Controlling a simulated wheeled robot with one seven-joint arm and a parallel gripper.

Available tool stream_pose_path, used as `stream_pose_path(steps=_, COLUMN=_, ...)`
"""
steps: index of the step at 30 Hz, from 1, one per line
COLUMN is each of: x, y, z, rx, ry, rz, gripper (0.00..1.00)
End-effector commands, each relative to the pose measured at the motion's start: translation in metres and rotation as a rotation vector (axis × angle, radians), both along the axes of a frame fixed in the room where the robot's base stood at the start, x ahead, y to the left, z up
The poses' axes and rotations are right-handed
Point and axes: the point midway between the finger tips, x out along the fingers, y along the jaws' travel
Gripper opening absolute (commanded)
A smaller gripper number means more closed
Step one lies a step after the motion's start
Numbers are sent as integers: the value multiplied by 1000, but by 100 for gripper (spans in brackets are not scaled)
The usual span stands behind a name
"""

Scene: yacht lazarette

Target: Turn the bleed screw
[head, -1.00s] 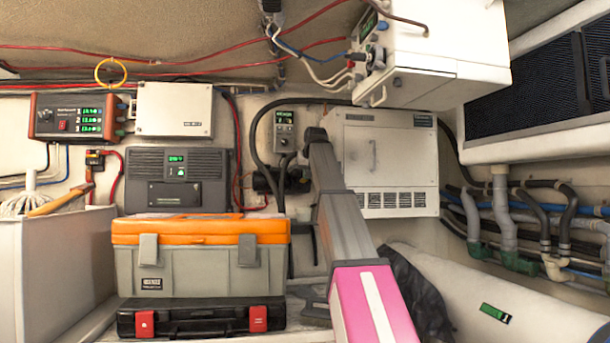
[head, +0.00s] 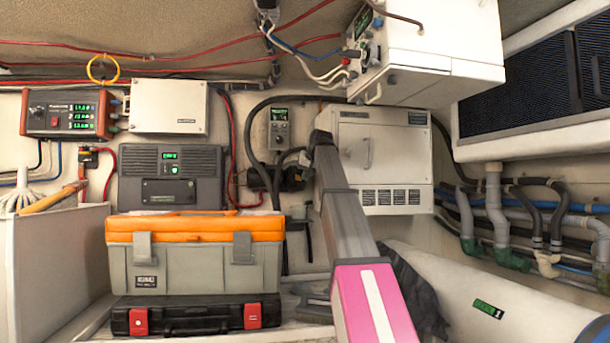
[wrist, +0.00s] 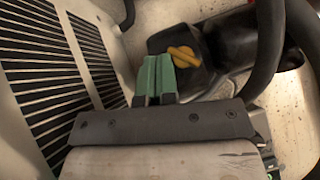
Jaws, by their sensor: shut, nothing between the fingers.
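A yellow wing-shaped screw (wrist: 184,57), apparently the bleed screw, sits on top of a black housing (wrist: 215,75) in the wrist view. My gripper (wrist: 159,62) shows there with two green fingers shut together and nothing between them. The fingertips are just left of the yellow screw, very close to it. I cannot tell whether they touch it. In the head view, a black fitting (head: 263,178) shows on the back wall left of my arm. The yellow screw and my fingers cannot be made out there.
A louvred white cabinet (head: 391,150) is right of my arm, and its slats (wrist: 50,60) are close on the wrist view's left. A thick black hose (wrist: 266,50) runs right of the screw. An orange-lidded toolbox (head: 193,265) stands front left. A white box (head: 440,50) hangs above.

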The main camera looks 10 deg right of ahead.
Motion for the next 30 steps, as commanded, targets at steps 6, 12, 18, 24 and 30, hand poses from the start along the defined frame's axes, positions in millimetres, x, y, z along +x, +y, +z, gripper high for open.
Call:
stream_pose_path(steps=6, x=0, y=-2, z=-6, rx=0, ry=0, rz=0, gripper=0)
stream_pose_path(steps=12, x=0, y=-3, z=-12, rx=0, ry=0, rz=0, gripper=0)
stream_pose_path(steps=18, x=0, y=-3, z=-13, rx=0, ry=0, rz=0, gripper=0)
stream_pose_path(steps=24, x=0, y=-3, z=-13, rx=0, ry=0, rz=0, gripper=0)
stream_pose_path(steps=30, x=0, y=-3, z=-13, rx=0, ry=0, rz=0, gripper=0)
